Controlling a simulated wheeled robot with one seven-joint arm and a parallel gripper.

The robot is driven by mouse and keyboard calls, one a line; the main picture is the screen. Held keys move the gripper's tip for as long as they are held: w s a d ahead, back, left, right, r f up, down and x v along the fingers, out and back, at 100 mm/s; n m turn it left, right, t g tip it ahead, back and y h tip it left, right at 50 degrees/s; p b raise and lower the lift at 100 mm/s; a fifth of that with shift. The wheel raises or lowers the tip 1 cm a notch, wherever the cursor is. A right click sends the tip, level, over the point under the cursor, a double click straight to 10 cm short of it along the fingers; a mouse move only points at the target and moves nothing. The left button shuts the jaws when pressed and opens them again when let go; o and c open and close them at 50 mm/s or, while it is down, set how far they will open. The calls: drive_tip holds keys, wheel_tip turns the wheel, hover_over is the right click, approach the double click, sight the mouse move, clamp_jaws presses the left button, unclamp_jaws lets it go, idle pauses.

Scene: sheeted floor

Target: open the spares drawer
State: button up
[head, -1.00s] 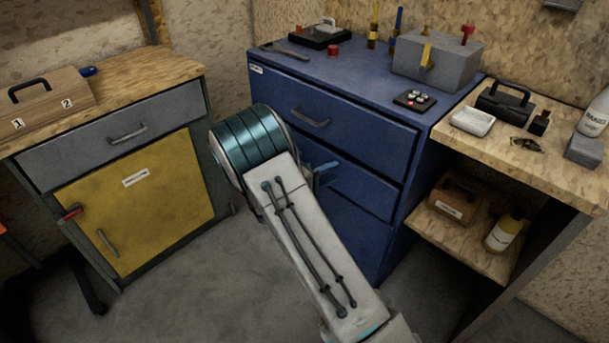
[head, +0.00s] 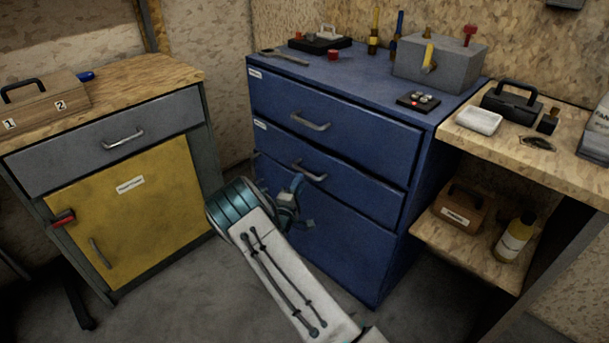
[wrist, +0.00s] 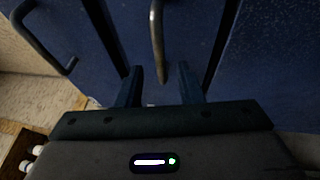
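The top drawer has a grey bar handle (head: 310,122), and the middle drawer has a similar handle (head: 309,172). The small white labels are too small to read, so I cannot tell which drawer is the spares drawer. My gripper (head: 303,204) is in front of the cabinet, just below the middle handle in the head view. In the wrist view my gripper (wrist: 160,84) is open and empty, with its fingers apart. A bar handle (wrist: 157,42) lies ahead, between the finger lines, apart from the fingertips. Another handle (wrist: 45,42) shows to the left.
A grey-and-yellow cabinet (head: 130,205) stands at the left. A wooden bench (head: 560,165) with a lower shelf (head: 465,258) adjoins on the right. Tools and a grey block (head: 438,62) sit on the blue cabinet's top. The floor in front is clear.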

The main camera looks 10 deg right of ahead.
sight(305, 171)
drive_tip(key=x, duration=0.6)
drive_tip(key=shift+b, duration=0.3)
clamp_jaws()
